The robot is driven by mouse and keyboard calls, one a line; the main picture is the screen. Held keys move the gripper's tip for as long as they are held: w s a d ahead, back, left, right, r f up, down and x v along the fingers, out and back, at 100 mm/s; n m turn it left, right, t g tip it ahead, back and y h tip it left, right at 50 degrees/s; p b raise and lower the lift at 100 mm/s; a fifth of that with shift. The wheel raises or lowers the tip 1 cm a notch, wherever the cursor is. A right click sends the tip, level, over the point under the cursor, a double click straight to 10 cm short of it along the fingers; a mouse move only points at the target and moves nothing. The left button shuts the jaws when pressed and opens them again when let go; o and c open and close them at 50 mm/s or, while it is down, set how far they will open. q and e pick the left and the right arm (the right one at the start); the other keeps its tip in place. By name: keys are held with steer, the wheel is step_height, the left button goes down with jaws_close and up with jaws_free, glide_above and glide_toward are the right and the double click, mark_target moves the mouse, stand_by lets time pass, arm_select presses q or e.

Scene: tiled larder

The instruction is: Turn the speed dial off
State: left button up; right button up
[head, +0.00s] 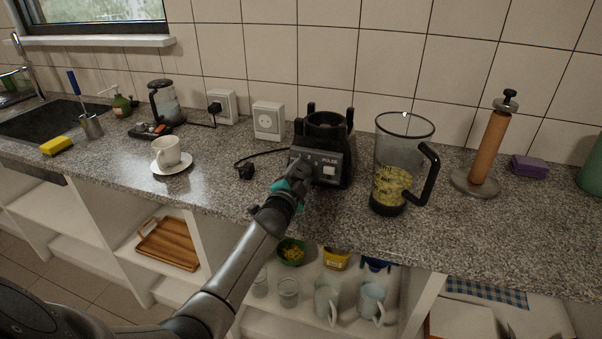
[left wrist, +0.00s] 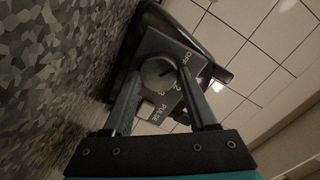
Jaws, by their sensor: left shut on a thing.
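The black blender base (head: 338,150) stands on the granite counter with a grey front panel. The speed dial (left wrist: 158,73) is round and dark and shows in the left wrist view, with OFF, 2 and PULSE printed around it. My left gripper (head: 297,172) is at the left part of the panel, its two fingers shut on the dial from either side. The fingers hide the dial in the head view. I cannot tell for sure which label the dial points to. The pale PULSE button (head: 328,170) is to the right. My right gripper is not in view.
The blender jug (head: 411,148) with yellow contents stands right of the base. A white cup (head: 166,151) on a saucer is farther left, and a paper-towel stand (head: 488,145) is at the right.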

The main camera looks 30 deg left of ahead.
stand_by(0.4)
arm_select(q)
steer(key=o, duration=1.4)
steer(key=shift+c, duration=0.2)
steer(key=shift+s, duration=0.15)
steer(key=p+v, duration=0.3)
steer(key=v, duration=1.2)
steer(key=shift+f, duration=0.1)
